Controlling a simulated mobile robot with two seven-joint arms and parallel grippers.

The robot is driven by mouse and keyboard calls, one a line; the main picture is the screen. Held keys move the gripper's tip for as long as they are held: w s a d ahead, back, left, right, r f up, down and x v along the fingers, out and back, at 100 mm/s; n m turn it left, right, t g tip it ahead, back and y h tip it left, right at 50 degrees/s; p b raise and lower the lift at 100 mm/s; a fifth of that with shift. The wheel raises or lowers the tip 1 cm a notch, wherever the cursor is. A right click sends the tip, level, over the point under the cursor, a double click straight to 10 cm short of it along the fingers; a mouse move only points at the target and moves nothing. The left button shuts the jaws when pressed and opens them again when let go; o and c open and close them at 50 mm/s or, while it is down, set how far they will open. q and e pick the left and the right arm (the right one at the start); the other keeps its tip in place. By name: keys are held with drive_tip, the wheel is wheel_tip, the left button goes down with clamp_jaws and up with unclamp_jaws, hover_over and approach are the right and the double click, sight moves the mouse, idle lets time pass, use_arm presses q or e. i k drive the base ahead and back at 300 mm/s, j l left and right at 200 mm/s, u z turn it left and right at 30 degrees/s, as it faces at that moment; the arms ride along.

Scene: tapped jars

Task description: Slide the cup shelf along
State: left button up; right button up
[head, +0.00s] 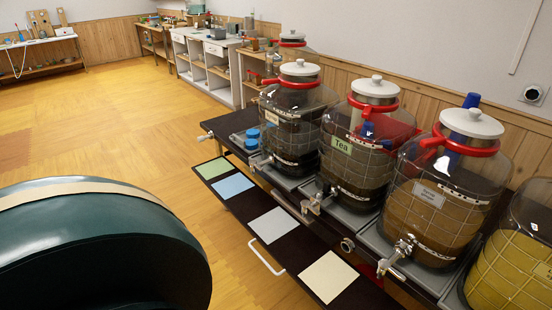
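The cup shelf (243,217) is a long dark board low along the front of the jar table, below the taps. Green, blue, grey and cream squares lie on it in a row. A white bar handle (266,257) sticks out from its front edge. Its right end runs out of view at the bottom. Neither of my grippers is in view.
Large glass jars with taps, one labelled Tea (368,140), stand on the dark table (228,124). A big dark green rounded object (90,255) fills the lower left. Wooden floor (110,125) is open to the left. White shelving (205,65) stands behind.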

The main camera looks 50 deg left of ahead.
sight(327, 278)
drive_tip(key=u, duration=1.45)
drive_tip(key=i+z, duration=0.25)
drive_tip(key=z, duration=0.2)
drive_tip(key=i+j+z, duration=0.2)
drive_tip(key=z, duration=0.2)
